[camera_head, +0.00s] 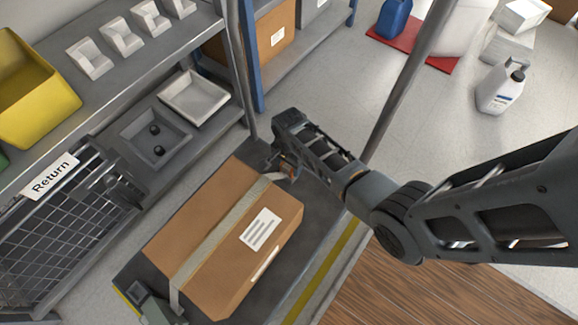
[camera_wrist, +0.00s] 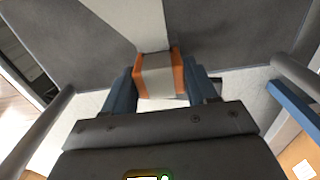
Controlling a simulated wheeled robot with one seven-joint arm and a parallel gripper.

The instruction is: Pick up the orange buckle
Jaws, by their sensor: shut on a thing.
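The orange buckle (camera_wrist: 178,70) sits between the two blue fingers of my gripper (camera_wrist: 160,86) in the wrist view. Its orange sides flank a pale grey middle, and a pale strap (camera_wrist: 142,22) runs up from it. My gripper is shut on the buckle. In the head view, my gripper (camera_head: 287,168) is at the far end of the cardboard box (camera_head: 190,225), where the strap ends. Only a small bit of orange shows there; the rest is hidden by the gripper.
The box lies on a dark platform with a yellow-striped edge (camera_head: 322,270). A metal post (camera_head: 405,85) rises behind my arm. Left is a shelf with a yellow bin (camera_head: 30,85), white holders and trays (camera_head: 193,97). A white jug (camera_head: 500,90) stands on the open floor.

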